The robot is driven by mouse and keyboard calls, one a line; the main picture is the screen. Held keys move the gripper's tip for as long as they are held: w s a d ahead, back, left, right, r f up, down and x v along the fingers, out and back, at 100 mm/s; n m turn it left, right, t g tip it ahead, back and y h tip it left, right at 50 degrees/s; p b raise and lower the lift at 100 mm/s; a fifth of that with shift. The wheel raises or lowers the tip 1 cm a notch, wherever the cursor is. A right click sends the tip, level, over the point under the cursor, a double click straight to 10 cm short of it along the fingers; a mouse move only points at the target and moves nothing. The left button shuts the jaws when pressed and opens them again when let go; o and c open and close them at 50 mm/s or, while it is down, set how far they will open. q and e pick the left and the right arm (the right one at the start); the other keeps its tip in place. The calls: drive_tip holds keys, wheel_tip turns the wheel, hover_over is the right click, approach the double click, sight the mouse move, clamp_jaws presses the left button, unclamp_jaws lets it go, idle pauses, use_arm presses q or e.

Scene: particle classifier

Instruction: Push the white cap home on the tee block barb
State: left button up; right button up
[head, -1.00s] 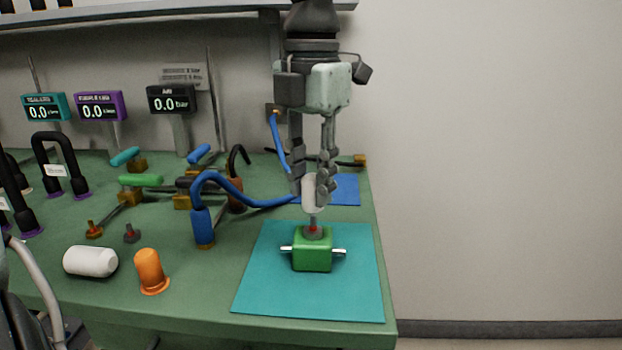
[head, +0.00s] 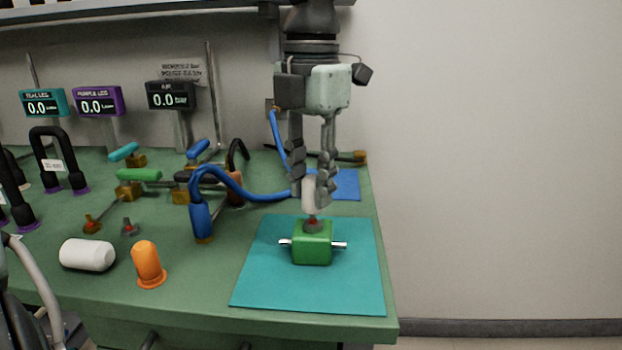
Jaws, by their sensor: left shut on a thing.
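The green tee block (head: 312,247) stands on the teal mat, with silver side stubs and a grey and red barb (head: 313,223) on top. My left gripper (head: 312,190) points down above the block, its fingers shut on the white cap (head: 310,196). The cap is roughly upright over the barb, its lower end at or just above the barb's red part. I cannot tell whether they touch. The fingers partly hide the cap. My right gripper is not in view.
The teal mat (head: 260,285) is otherwise clear. To its left stand an orange cap (head: 148,265), a lying white cylinder (head: 88,255) and a blue hose (head: 202,220). Valves with coloured handles and displays stand behind. A blue mat (head: 346,186) lies behind the gripper.

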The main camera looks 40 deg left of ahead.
sight(311, 178)
use_arm(q)
drive_tip(key=shift+f+b, duration=0.85)
drive_tip(key=shift+f, duration=0.2)
drive_tip(key=o, duration=1.1)
drive_tip(key=shift+r, duration=0.2)
wheel_tip(311, 178, up, 12)
drive_tip(key=shift+f, duration=0.1)
